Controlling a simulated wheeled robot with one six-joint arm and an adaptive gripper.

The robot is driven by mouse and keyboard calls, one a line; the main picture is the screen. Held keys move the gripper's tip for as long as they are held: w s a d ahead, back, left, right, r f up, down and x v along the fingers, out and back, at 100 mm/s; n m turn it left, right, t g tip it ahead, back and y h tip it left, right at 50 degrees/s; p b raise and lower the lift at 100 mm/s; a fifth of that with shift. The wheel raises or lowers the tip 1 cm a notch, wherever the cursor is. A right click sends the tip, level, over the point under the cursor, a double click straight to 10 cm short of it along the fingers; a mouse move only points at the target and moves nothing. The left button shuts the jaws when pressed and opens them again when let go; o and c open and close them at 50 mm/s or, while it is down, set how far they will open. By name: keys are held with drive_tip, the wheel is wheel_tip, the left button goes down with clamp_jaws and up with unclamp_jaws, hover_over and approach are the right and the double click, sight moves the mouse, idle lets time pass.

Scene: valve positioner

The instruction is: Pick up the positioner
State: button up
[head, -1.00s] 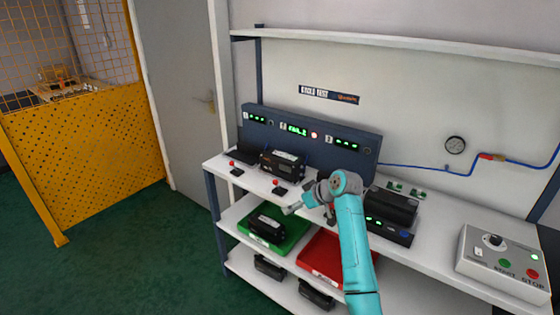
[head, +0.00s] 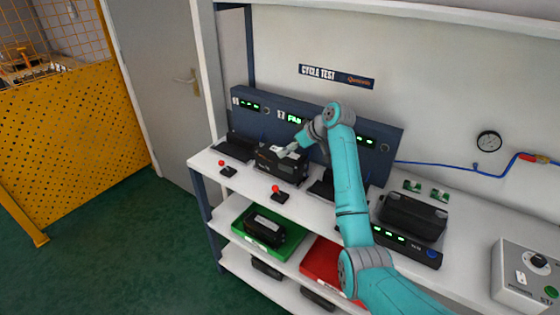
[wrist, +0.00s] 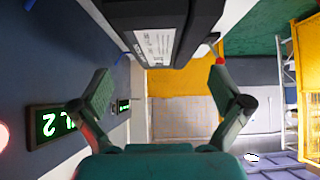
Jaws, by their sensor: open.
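A black positioner (head: 285,166) with a white label stands on the bench in front of the blue test panel. My gripper (head: 290,150) is at its upper right edge in the head view; the exact gap is hard to tell. In the wrist view the positioner (wrist: 160,32) fills the top, with its white label showing. The two fingers of my gripper (wrist: 160,88) are spread apart, with nothing between them. Another black positioner (head: 266,224) lies in the green tray (head: 244,236) on the shelf below.
The blue panel (head: 245,113) with green displays stands just behind the positioner. Red-knobbed levers (head: 279,192) stand in front of it. A black unit (head: 412,216) sits on a base at the right. A red tray (head: 318,258) and a control box (head: 525,275) are further right.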

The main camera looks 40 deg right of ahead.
drive_tip(key=shift+a+x, duration=0.1)
drive_tip(key=shift+x, duration=1.7)
drive_tip(key=shift+a+x, duration=0.15)
drive_tip(key=shift+x, duration=1.7)
drive_tip(key=shift+s, duration=0.1)
drive_tip(key=c, duration=1.8)
drive_tip(key=shift+r, duration=0.2)
